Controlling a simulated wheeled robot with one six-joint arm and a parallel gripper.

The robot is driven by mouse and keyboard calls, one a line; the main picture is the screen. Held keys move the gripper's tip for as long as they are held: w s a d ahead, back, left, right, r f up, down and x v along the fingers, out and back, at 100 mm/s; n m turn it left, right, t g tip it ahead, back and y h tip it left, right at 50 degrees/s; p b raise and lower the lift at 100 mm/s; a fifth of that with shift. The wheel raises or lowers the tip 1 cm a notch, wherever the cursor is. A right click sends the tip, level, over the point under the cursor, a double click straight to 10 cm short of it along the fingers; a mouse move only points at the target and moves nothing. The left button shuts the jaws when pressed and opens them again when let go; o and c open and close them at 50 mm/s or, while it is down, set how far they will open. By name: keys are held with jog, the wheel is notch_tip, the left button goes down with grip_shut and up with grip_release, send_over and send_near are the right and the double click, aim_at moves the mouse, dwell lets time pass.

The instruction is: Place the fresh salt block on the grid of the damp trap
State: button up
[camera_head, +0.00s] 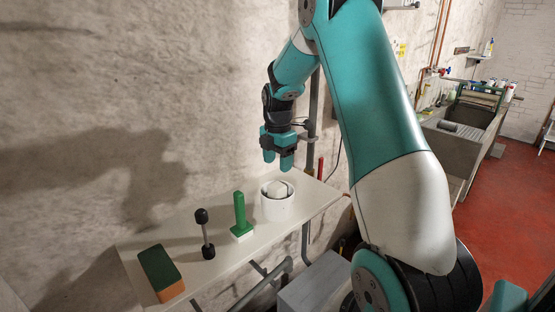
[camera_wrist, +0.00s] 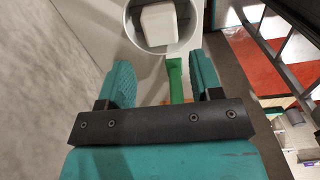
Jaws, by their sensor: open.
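A round white pot (camera_head: 277,208), which looks like the damp trap, stands on the wall shelf. A white block (camera_head: 281,189) lies inside it, with its top showing near the rim; whether it rests on a grid is hidden. In the wrist view the pot's rim (camera_wrist: 129,27) and the squarish block (camera_wrist: 158,24) are at the top, beyond the fingertips. My gripper (camera_head: 278,162) is open and empty, pointing down above the pot and apart from it. Its two fingers also show in the wrist view (camera_wrist: 162,68), with nothing held between them.
On the pale shelf (camera_head: 208,262) stand a green upright brush-like tool (camera_head: 240,215), a black-ended rod (camera_head: 205,236) and a green and orange block (camera_head: 161,272). The rough wall is close behind. A sink (camera_head: 462,132) and red floor (camera_head: 497,205) lie to the right.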

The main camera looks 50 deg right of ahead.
jog(key=s+a+r+m+y, duration=0.1)
jog(key=s+a+r, duration=0.15)
jog(key=a, duration=0.45)
jog(key=s+a+r+m+t, duration=0.1)
jog(key=s+a+r+m, duration=0.15)
jog(key=a, duration=0.55)
jog(key=s+a+r+m+y, duration=0.1)
jog(key=a+r, duration=0.3)
jog(key=a, duration=0.3)
jog(key=s+a+m+y, duration=0.1)
jog(key=s+a+m, duration=0.2)
jog(key=s+a, duration=0.4)
jog(key=s+a+m+g+y, duration=0.1)
jog(key=s+a+m, duration=0.2)
jog(key=s+a, duration=0.4)
jog(key=s, duration=0.5)
jog(key=shift+r, duration=0.35)
jog(key=shift+f+b, duration=0.75)
jog(key=shift+b, duration=0.2)
